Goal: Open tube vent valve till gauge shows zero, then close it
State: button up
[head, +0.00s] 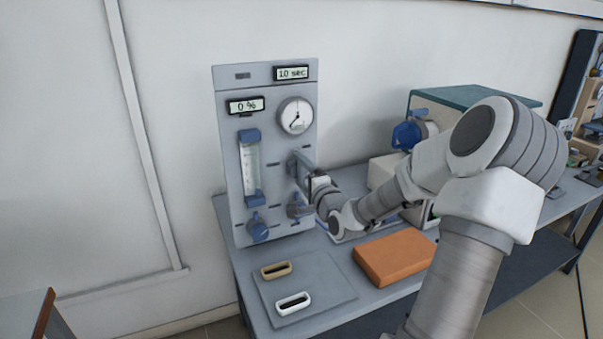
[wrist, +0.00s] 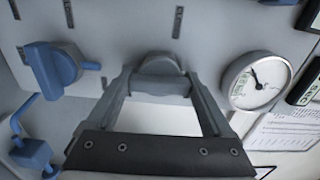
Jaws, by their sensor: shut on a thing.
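The grey control panel (head: 228,165) stands upright on the bench against the wall. Its round gauge (head: 296,116) is at the upper right, and it also shows in the wrist view (wrist: 256,80). The gauge needle points to the lower left in the head view; its exact value is too small to read. My gripper (head: 307,172) is at the panel below the gauge. In the wrist view its two fingers (wrist: 160,78) are shut on a grey valve knob (wrist: 160,63), one on each side. The knob is mostly hidden by my gripper in the head view.
A blue knob (wrist: 55,68) is beside the gripped one. The panel has a "0 %" display (head: 246,106), a time display (head: 291,72), a flow tube (head: 251,160) and a lower blue knob (head: 257,228). An orange block (head: 395,258) and a grey mat (head: 325,278) lie on the bench.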

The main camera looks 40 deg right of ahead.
jog(key=n, duration=0.4)
jog(key=shift+b, duration=0.35)
jog(key=n+b, duration=0.2)
jog(key=n, duration=0.2)
jog(key=shift+f+n, duration=0.15)
jog(key=shift+n, duration=0.15)
jog(key=n+b, duration=0.4)
jog(key=n, duration=0.1)
jog(key=shift+n+b, duration=1.4)
jog(key=shift+n, duration=0.6)
jog(key=o, duration=1.1)
jog(key=shift+r, duration=0.2)
jog(key=shift+o, duration=0.2)
